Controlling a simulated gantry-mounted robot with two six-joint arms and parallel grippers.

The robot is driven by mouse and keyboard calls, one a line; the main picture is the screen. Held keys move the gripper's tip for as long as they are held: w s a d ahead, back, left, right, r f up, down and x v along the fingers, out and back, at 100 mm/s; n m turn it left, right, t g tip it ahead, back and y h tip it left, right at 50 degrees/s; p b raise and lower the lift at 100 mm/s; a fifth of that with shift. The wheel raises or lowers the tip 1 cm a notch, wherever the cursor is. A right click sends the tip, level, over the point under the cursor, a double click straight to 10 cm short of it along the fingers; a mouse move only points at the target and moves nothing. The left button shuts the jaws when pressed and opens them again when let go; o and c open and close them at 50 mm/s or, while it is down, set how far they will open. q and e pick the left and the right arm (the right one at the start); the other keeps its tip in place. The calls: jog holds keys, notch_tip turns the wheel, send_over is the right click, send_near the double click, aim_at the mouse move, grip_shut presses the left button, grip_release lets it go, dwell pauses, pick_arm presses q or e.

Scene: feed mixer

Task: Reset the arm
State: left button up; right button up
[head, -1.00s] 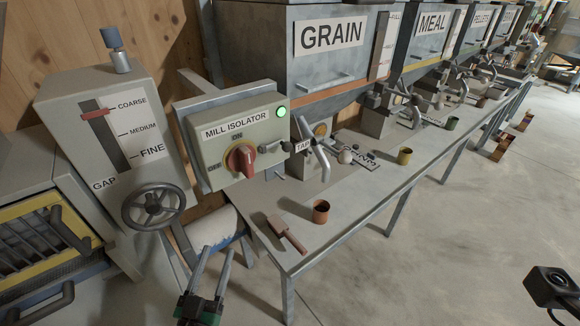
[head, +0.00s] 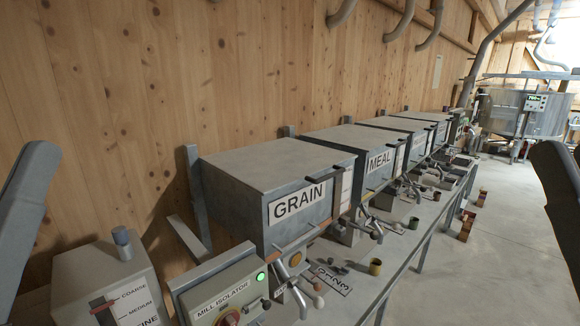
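A dark grey link of my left arm (head: 28,215) stands tilted at the left edge of the head view. A similar link of my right arm (head: 560,205) shows at the right edge. Both grippers are outside the picture, so their fingers and anything in them are hidden. Neither visible link touches the machines; each is near the camera.
Below are the mill isolator box (head: 220,296) with a lit green lamp and the gap scale box (head: 108,285). The grain bin (head: 265,170) and meal bin (head: 350,145) line the wooden wall. A steel tank (head: 515,112) stands far back.

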pick_arm(q)
notch_tip(320, 180, up, 24)
jog(key=p, duration=2)
pick_arm(e)
notch_tip(320, 180, up, 24)
pick_arm(q)
notch_tip(320, 180, down, 36)
jog(key=b, duration=3.5)
jog(key=shift+r, duration=0.15)
pick_arm(e)
notch_tip(320, 180, down, 36)
jog(key=shift+r, duration=0.2)
